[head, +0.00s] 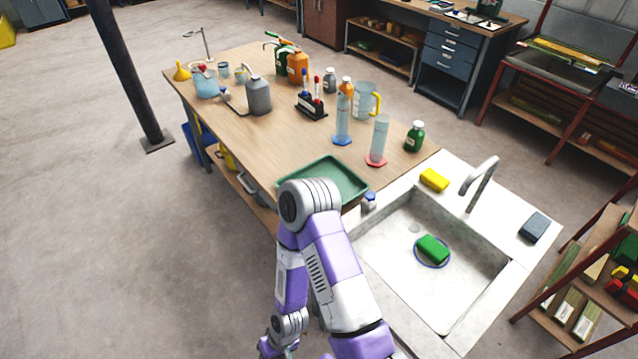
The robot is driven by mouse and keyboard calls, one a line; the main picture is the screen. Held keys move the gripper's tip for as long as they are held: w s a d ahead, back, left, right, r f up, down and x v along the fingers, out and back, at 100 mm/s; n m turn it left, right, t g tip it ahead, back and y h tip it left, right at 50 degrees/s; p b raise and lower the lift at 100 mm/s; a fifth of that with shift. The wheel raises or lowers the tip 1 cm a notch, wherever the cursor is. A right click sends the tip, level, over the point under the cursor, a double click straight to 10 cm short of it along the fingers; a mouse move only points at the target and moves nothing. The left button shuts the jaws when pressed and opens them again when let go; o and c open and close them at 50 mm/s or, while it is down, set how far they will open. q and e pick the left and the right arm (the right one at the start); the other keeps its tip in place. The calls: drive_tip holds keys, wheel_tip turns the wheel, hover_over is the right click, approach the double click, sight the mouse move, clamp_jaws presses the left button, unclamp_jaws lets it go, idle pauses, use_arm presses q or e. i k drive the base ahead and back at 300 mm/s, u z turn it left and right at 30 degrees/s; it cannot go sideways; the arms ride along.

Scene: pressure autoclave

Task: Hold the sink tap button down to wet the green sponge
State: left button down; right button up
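The green sponge (433,248) lies in the sink basin (402,273), on a round blue-rimmed piece near the drain. The sink tap (481,182) is a grey curved spout rising from the back rim, bending toward the basin. No water shows from it. A small blue and white item (369,201) stands at the sink's left rim; I cannot tell whether it is the tap button. One of my arms is folded in front of the bench, left of the sink, with its wrist at the bottom edge. No gripper fingers show clearly.
A yellow sponge (434,180) and a dark blue-grey block (534,227) lie on the sink counter. A green tray (323,181) sits on the wooden bench (215,128) behind my arm. Bottles and cylinders stand farther back. A shelf rack stands right of the sink. The left floor is largely clear.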

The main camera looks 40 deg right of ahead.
sight(370, 195)
drive_tip(key=u, duration=0.05)
drive_tip(key=i, duration=1.05)
drive_tip(key=z, duration=3.55)
